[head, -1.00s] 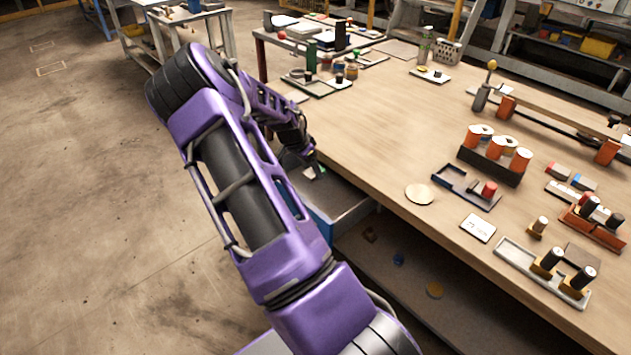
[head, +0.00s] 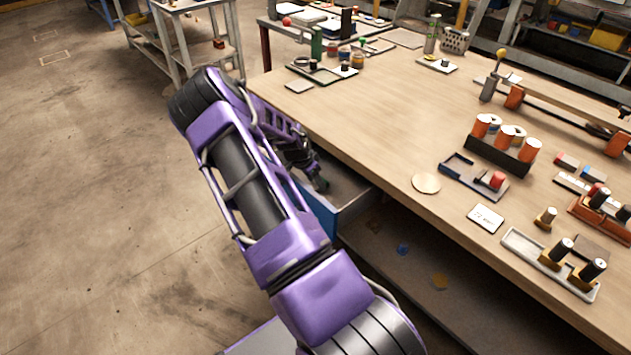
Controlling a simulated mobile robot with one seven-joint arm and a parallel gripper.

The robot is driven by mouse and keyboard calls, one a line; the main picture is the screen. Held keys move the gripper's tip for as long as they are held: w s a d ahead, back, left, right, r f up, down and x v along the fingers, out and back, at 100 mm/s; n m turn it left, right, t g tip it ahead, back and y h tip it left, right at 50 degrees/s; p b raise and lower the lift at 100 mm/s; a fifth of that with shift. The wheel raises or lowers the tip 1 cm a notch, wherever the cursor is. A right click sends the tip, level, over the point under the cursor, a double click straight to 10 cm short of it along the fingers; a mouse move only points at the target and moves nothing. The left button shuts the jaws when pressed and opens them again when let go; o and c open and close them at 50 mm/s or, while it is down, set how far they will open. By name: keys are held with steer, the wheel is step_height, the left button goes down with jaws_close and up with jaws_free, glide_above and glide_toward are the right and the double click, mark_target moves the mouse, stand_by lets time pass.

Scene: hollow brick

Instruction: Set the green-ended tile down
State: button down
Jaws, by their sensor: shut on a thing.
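My gripper (head: 318,183) is at the far end of my purple arm, low over an open drawer (head: 352,208) at the table's left edge. It is small and partly covered by my own arm links. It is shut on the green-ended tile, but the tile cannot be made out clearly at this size. Whether the tile touches the drawer's floor cannot be told.
The wooden table (head: 400,110) fills the right side. It carries a round disc (head: 426,183), a dark tray with a red piece (head: 474,177), a rack of orange cylinders (head: 500,152) and a white card (head: 486,218). A shelf (head: 440,300) lies below.

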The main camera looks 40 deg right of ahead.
steer(key=shift+f, duration=0.2)
steer(key=shift+c, duration=1.5)
jaws_free()
steer(key=shift+r, duration=0.15)
steer(key=shift+r, duration=0.25)
steer(key=p+v, duration=0.1)
steer(key=v, duration=1)
steer(key=shift+r+p, duration=0.3)
steer(key=shift+p, duration=0.1)
steer(key=shift+a, duration=0.15)
